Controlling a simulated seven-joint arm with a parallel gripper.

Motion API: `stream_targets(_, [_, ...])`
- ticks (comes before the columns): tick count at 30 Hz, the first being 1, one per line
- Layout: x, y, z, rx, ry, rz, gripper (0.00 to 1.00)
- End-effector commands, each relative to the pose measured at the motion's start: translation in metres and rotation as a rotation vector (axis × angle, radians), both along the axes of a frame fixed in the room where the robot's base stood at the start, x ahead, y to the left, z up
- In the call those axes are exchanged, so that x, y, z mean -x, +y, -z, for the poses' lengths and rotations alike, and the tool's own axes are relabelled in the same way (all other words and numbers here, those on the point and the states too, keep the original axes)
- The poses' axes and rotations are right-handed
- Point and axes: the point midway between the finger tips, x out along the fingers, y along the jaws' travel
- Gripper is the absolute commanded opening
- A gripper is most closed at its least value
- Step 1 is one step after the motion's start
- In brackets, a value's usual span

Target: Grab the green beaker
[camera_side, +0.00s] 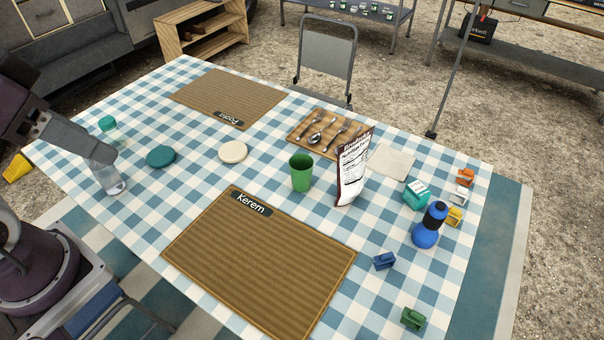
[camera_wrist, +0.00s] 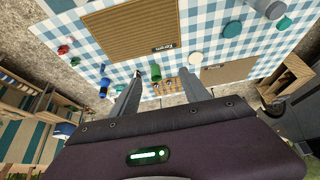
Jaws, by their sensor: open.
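The green beaker (camera_side: 301,172) stands upright on the checked tablecloth, mouth up, beyond the Kerem placemat. It also shows in the wrist view (camera_wrist: 155,72), in the gap seen between the fingers. My gripper (camera_wrist: 160,80) is open and empty, with its two grey fingers spread wide. In the side view my arm is at the far left of the table, well away from the beaker. Nothing covers the beaker in either view.
A snack pouch (camera_side: 352,170) stands just right of the beaker. A wooden cutlery tray (camera_side: 296,134) lies behind it, and a cream disc (camera_side: 233,152) to its left. A clear vessel (camera_side: 111,184) is below my arm. The Kerem placemat (camera_side: 260,262) is bare.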

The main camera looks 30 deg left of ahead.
Motion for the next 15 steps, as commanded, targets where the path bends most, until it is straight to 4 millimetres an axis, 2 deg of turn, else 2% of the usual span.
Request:
stream_targets(1, [0.0, 0.0, 0.0, 0.0, 0.0, 0.0, 0.66])
stream_targets(3, [0.0, 0.0, 0.0, 0.0, 0.0, 0.0, 0.8])
stream_targets(4, [0.0, 0.0, 0.0, 0.0, 0.0, 0.0, 0.82])
stream_targets(12, [0.0, 0.0, 0.0, 0.0, 0.0, 0.0, 0.82])
stream_targets(15, [-0.001, 0.0, -0.014, 0.0, -0.005, 0.0, 0.82])
